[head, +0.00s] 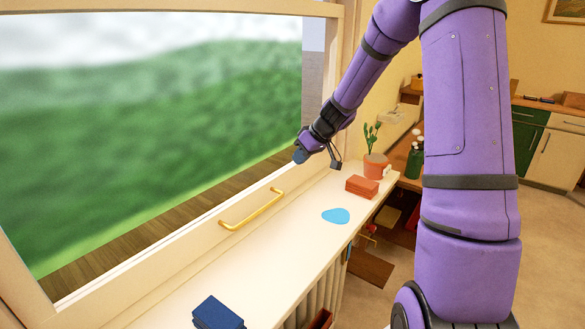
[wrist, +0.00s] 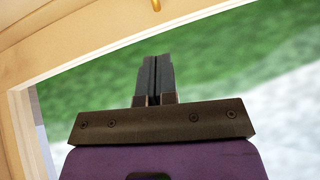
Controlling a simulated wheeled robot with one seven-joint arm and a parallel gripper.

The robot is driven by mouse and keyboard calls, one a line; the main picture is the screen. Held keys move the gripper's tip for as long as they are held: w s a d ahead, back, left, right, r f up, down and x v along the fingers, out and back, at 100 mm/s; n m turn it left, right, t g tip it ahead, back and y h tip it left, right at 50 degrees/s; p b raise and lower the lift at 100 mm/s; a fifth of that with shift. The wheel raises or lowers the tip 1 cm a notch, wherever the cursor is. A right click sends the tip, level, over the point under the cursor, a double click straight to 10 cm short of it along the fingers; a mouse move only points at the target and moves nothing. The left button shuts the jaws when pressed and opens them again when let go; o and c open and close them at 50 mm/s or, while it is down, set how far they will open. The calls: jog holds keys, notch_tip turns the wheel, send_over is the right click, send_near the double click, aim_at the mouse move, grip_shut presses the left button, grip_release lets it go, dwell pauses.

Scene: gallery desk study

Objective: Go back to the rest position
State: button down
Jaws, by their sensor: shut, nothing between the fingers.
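My gripper (head: 300,155) is at the end of my purple arm, in front of the window pane and above the white sill in the head view. In the wrist view my gripper (wrist: 153,62) shows its two dark fingers pressed together, with nothing between them. The blurred green view through the window lies behind the fingers there. My arm reaches up and over from the right side of the head view.
The window (head: 150,130) has a gold handle (head: 252,209). On the sill (head: 270,262) are a dark blue block (head: 217,313), a flat light-blue patch (head: 336,216), a red-orange block (head: 362,186) and a potted cactus (head: 375,165). A green cabinet (head: 524,137) stands back right; open floor lies right.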

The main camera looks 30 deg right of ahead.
jog(key=s+a+r+g+h, duration=0.1)
jog(key=s+a+r, duration=0.5)
jog(key=s+r, duration=0.15)
jog(key=s+a+r+h, duration=0.1)
jog(key=s+a+r, duration=0.4)
jog(key=s+r, duration=0.25)
jog(key=s+r+m+h, duration=0.1)
jog(key=s+m, duration=0.1)
jog(key=s, duration=0.8)
jog(key=s+a+r+m+h, duration=0.1)
jog(key=s+r, duration=0.1)
jog(key=s, duration=0.8)
jog(key=shift+s+a+m+t, duration=0.2)
jog(key=shift+a+m+t, duration=0.1)
jog(key=shift+m, duration=0.1)
